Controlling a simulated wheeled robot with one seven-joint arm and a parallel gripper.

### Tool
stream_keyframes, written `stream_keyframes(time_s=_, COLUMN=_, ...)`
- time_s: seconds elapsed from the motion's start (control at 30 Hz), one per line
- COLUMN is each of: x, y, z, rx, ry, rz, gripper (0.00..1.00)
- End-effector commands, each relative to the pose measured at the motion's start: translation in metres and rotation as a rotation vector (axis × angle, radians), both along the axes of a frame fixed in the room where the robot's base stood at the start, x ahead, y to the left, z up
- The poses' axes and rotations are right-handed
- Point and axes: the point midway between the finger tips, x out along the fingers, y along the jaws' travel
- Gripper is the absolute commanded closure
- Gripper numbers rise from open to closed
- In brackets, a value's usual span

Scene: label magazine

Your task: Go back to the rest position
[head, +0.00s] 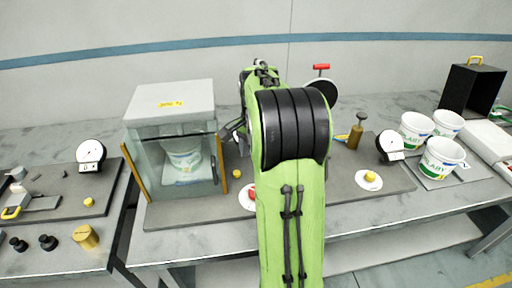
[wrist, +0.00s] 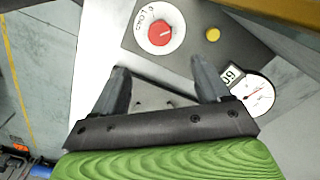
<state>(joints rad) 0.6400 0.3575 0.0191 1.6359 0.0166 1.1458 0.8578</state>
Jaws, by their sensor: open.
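My gripper (wrist: 160,76) is open in the wrist view, with its two dark fingers apart and nothing between them. Beyond the fingertips are a red knob on a white dial (wrist: 160,28), a yellow button (wrist: 213,34) and a round white gauge (wrist: 252,95). In the head view my green arm stands up in the middle and hides most of the gripper. A small part of the gripper (head: 236,131) shows left of the arm, beside the glass-fronted cabinet.
The cabinet (head: 170,105) holds a white and green tub (head: 184,152). A bench with gauge and clamp (head: 60,240) is at left. Floor shows below the benches.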

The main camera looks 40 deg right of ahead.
Motion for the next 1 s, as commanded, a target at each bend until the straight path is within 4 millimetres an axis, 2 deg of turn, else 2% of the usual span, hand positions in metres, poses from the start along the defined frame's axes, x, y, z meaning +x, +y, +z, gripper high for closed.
stream_keyframes(time_s=0.03, x=0.0, y=0.0, z=0.008, rx=-0.001, ry=-0.001, rz=0.0, gripper=0.24)
stream_keyframes(time_s=0.13, x=0.0, y=0.0, z=0.014, rx=0.0, ry=0.0, rz=0.0, gripper=0.24)
stream_keyframes(time_s=0.67, x=0.0, y=0.0, z=0.014, rx=0.0, ry=0.001, rz=0.001, gripper=0.24)
stream_keyframes(time_s=0.73, x=0.0, y=0.005, z=0.018, rx=-0.005, ry=-0.005, rz=0.022, gripper=0.24)
stream_keyframes(time_s=0.77, x=-0.001, y=0.011, z=0.022, rx=-0.01, ry=-0.013, rz=0.049, gripper=0.24)
stream_keyframes(time_s=0.87, x=-0.008, y=0.05, z=0.045, rx=-0.049, ry=-0.06, rz=0.224, gripper=0.24)
stream_keyframes(time_s=1.0, x=-0.042, y=0.126, z=0.074, rx=-0.133, ry=-0.159, rz=0.609, gripper=0.24)
